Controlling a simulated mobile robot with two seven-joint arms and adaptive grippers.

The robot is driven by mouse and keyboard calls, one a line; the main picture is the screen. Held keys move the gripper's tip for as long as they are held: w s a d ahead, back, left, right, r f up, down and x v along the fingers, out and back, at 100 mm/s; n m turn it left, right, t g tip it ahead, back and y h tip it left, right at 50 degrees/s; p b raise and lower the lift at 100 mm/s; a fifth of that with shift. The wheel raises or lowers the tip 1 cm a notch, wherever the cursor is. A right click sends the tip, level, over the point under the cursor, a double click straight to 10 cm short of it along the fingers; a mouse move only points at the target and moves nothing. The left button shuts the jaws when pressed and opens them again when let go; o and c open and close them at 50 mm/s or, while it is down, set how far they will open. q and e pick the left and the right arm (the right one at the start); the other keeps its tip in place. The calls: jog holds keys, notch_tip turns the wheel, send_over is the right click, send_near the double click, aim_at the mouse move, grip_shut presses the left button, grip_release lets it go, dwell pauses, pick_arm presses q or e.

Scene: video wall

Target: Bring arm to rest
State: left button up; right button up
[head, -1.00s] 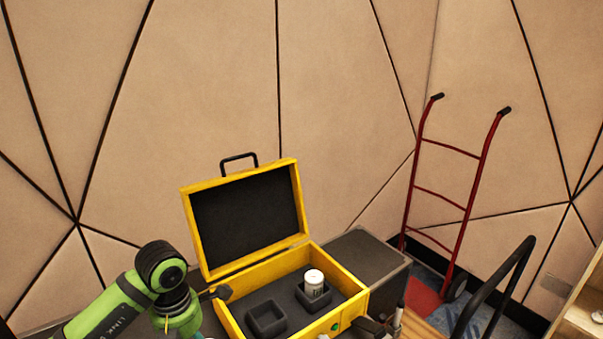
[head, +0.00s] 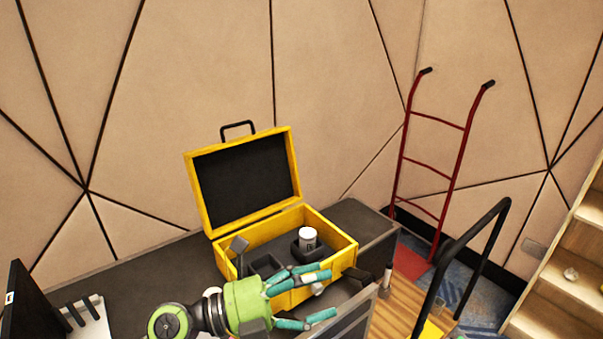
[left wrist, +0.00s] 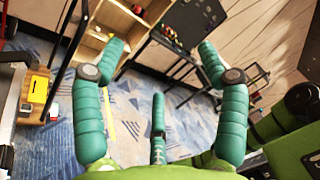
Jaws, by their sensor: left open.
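My left gripper (head: 318,297) is green with teal fingers. In the head view it is in front of the open yellow case, and its fingers overlap the case's front right part in the picture. It is open, and nothing shows between its fingers. In the left wrist view my left gripper (left wrist: 160,70) has its fingers spread over the floor. My right gripper is in neither view.
A yellow case (head: 341,251) stands open on a dark table (head: 160,267), with a white canister (head: 307,237) in one compartment. A red hand truck (head: 457,168) leans at the wall. Wooden shelves (head: 553,300) stand at the right. Blue patterned carpet (left wrist: 195,125) is open floor.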

pick_arm(q)
jog(key=w+a+r+n+t+y, duration=0.25)
jog(key=a+n+t, duration=0.25)
jog(key=n+t, duration=0.3)
jog(key=w+a+r+n+t+y, duration=0.25)
jog(key=a+n+t+y, duration=0.2)
jog(key=n+t, duration=0.35)
jog(key=a+f+n+g+y, duration=0.4)
jog(key=a+f+n+y, duration=0.8)
jog(key=f+n, duration=0.15)
jog(key=s+a+f+n+g+y, duration=0.15)
jog(key=s+f+n+g, duration=0.35)
jog(key=s+f+g, duration=0.5)
jog(key=s+d+f+g+h, duration=0.2)
jog(key=s+f+g, duration=0.2)
jog(key=s+f, duration=0.9)
jog(key=f, duration=0.9)
jog(key=s+f, duration=0.2)
jog(key=f, duration=0.9)
jog(key=s+a+f+g, duration=0.1)
jog(key=s+a+f, duration=0.2)
jog(key=s+f, duration=0.9)
jog(key=shift+s+f+g, duration=0.25)
jog(key=shift+s+g, duration=0.15)
jog(key=shift+s, duration=0.8)
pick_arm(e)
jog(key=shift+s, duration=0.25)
